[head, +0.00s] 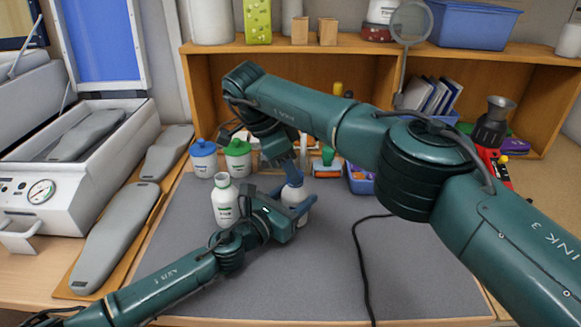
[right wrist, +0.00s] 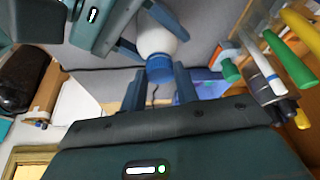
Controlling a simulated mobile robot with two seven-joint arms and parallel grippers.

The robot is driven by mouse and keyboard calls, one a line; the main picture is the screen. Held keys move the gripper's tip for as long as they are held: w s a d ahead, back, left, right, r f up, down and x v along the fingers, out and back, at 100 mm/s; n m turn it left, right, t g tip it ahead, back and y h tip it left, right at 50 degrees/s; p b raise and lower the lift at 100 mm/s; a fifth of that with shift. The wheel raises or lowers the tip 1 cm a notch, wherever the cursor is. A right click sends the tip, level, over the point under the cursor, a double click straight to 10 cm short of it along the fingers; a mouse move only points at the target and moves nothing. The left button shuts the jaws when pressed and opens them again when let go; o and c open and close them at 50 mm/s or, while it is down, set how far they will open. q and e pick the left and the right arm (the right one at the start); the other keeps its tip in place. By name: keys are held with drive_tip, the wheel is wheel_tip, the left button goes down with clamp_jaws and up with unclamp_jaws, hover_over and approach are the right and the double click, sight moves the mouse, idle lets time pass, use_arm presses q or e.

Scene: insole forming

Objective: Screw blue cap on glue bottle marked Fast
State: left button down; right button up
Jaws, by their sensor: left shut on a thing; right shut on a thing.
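A white glue bottle (head: 297,198) stands upright over the grey mat, partly hidden by my grippers; its label cannot be read. My left gripper (head: 288,212) is shut around its body from the left. My right gripper (head: 293,172) points down from above and is shut on the blue cap (right wrist: 159,70). In the right wrist view the cap sits between the fingers at the neck end of the bottle (right wrist: 158,38), in line with it. How far it is threaded cannot be told.
A blue-lidded jar (head: 203,160) and a green-lidded jar (head: 238,160) stand behind the second bottle. A blue bin (head: 361,181) is behind my right arm. A black cable (head: 362,270) crosses the grey mat (head: 310,285), whose front is otherwise clear. Grey insole forms (head: 115,235) lie left.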

drive_tip(key=o, duration=0.9)
drive_tip(key=shift+r, duration=0.1)
drive_tip(key=shift+r, duration=2.2)
drive_tip(key=shift+c, duration=0.2)
